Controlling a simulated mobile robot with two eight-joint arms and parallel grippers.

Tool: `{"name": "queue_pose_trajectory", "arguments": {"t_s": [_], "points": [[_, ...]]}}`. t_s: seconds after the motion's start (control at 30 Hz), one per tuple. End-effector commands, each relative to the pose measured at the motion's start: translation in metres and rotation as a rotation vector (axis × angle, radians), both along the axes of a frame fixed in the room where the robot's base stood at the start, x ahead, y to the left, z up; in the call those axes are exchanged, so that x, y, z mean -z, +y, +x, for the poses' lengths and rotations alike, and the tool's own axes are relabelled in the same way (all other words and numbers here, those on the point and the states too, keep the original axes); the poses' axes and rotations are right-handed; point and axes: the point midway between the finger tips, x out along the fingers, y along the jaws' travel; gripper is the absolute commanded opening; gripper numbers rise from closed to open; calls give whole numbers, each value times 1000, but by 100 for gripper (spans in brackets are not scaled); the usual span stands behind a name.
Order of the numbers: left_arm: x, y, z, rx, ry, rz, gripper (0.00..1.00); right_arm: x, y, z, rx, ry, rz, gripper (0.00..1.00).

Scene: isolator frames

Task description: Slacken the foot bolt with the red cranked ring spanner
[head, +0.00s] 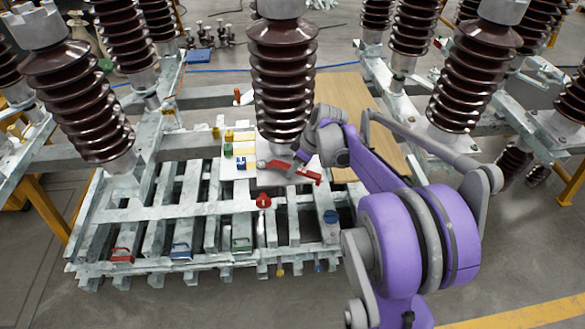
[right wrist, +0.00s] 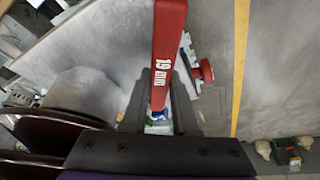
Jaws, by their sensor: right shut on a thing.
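My right gripper (head: 297,167) is shut on the red cranked ring spanner (head: 278,165), beside the base of the middle brown insulator (head: 283,80). In the right wrist view the spanner (right wrist: 168,50) runs up between the two dark fingers of my right gripper (right wrist: 160,108), with "19 mm" on its face. Its far end leaves the top of that view. In the head view one end of the spanner points left, close to the insulator's foot. I cannot make out the foot bolt or whether the ring sits on it. My left gripper is not in view.
A red cone-like piece (head: 263,200) and a blue-topped one (head: 331,217) stand on the slatted galvanised frame (head: 150,212). Other insulators (head: 80,100) stand left and right.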

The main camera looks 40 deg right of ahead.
Motion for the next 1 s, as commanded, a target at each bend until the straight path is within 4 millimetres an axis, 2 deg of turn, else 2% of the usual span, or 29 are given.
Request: {"name": "queue_pose_trajectory", "arguments": {"t_s": [0.17, 1.0], "points": [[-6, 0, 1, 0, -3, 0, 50, -8, 0, 0, 1, -1, 0, 0], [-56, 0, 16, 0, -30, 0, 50, -72, 0, 0, 3, -1, -1, 0]]}}
